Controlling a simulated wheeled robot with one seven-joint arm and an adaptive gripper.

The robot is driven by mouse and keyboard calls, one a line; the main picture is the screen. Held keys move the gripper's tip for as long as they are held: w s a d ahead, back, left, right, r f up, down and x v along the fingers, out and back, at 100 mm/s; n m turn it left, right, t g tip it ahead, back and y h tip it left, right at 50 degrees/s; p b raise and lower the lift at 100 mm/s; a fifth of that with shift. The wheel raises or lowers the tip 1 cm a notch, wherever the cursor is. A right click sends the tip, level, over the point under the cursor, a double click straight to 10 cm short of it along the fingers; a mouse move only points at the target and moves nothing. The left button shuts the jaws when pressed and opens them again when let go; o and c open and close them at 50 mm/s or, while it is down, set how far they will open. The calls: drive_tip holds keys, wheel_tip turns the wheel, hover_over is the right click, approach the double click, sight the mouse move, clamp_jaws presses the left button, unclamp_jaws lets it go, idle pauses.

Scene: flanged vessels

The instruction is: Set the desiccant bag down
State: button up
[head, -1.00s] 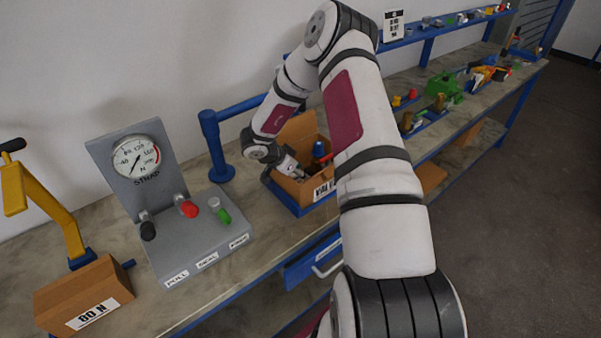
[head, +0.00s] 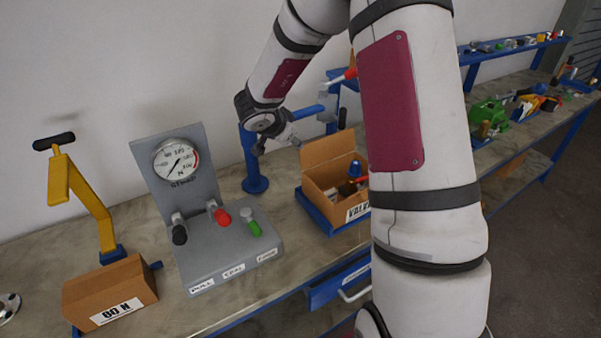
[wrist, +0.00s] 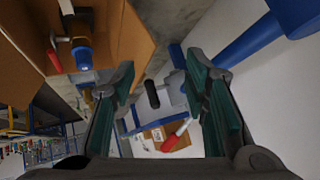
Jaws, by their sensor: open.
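My gripper (head: 277,145) is open and empty, held in the air to the left of the open cardboard box (head: 356,212) marked VALVE. In the wrist view its two green-padded fingers (wrist: 160,72) are spread with nothing gripped between them. The box wall (wrist: 134,38) shows at upper left there. Inside the box is a valve with blue and brass parts (wrist: 82,50), and its blue part also shows in the head view (head: 355,169). A small pale thing (head: 331,192) lies in the box; I cannot tell whether it is the desiccant bag.
The grey gauge panel (head: 232,262) with red, green and black levers stands left of the box. A blue post and rail (head: 252,165) stand close behind my gripper. A yellow arm (head: 88,205) and a box marked 80 N (head: 112,290) are at far left.

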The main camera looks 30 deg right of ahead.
drive_tip(key=w+a+r+n+t+y, duration=0.25)
drive_tip(key=a+r+n+t, duration=0.25)
drive_tip(key=a+r, duration=0.7)
drive_tip(key=s+a+r+n+y, duration=0.5)
drive_tip(key=s+a+r+n, duration=0.1)
drive_tip(key=s+a+r, duration=0.15)
drive_tip(key=s+n+g, duration=0.4)
drive_tip(key=s+n, duration=0.1)
drive_tip(key=s, duration=2.2)
drive_tip(key=shift+s+f, duration=0.25)
drive_tip(key=shift+f, duration=0.15)
drive_tip(key=shift+a, duration=0.1)
